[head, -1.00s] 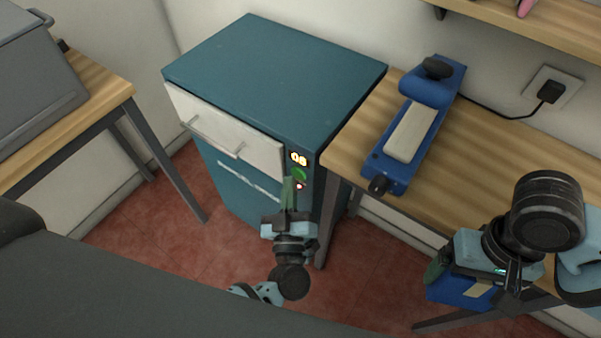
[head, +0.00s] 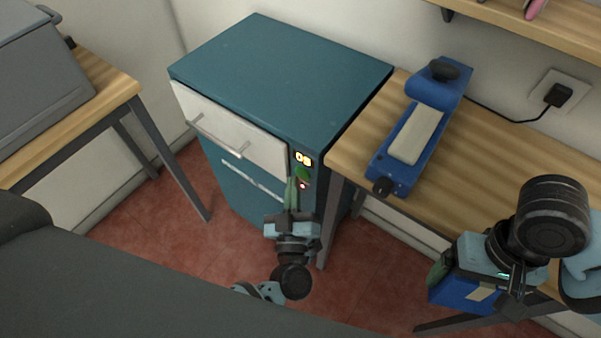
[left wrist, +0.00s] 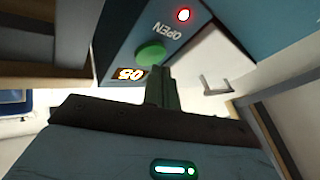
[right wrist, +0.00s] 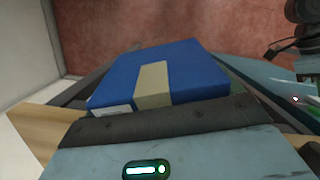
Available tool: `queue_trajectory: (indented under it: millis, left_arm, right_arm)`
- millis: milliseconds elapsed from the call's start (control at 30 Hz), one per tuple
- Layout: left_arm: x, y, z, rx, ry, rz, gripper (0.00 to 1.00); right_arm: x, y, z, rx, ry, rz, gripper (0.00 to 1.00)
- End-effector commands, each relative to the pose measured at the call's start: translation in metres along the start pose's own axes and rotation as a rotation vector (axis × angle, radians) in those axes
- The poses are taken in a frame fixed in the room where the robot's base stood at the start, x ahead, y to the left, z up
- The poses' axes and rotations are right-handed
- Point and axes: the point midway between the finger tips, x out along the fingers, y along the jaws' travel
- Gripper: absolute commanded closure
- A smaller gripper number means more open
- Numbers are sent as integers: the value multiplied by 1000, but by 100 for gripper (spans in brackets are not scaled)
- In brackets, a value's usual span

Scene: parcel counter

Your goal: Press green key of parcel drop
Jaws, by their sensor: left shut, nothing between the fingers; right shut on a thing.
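The parcel drop (head: 270,75) is a teal cabinet with a white handled drawer front. Its side panel has a lit display, a round green key (head: 303,173) and a small red light below. In the left wrist view the green key (left wrist: 150,56) lies just beyond the fingertips, beside the word OPEN. My left gripper (head: 292,182) is shut and empty, its tips close to the key; I cannot tell whether they touch it. My right gripper (head: 440,271) is shut on a blue parcel (head: 460,292) with a beige strip, also seen in the right wrist view (right wrist: 205,72).
A wooden table (head: 345,155) right of the cabinet holds a blue device (head: 390,165) with a pale pad, cabled to a wall socket (head: 560,95). Another table (head: 105,85) at left bears a grey bin (head: 40,80). Red floor lies between the tables.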

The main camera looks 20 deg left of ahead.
Motion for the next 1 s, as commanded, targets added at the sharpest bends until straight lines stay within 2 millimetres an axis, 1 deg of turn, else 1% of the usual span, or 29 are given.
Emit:
queue_trajectory:
  millis: [400,700,1000]
  left_arm:
    - [0,0,0,0,0,0,100]
    - [7,4,4,0,0,0,100]
    - [7,4,4,0,0,0,100]
  right_arm:
    - [0,0,0,0,1,0,39]
    - [2,0,0,0,-1,0,39]
    - [1,0,0,0,-1,0,39]
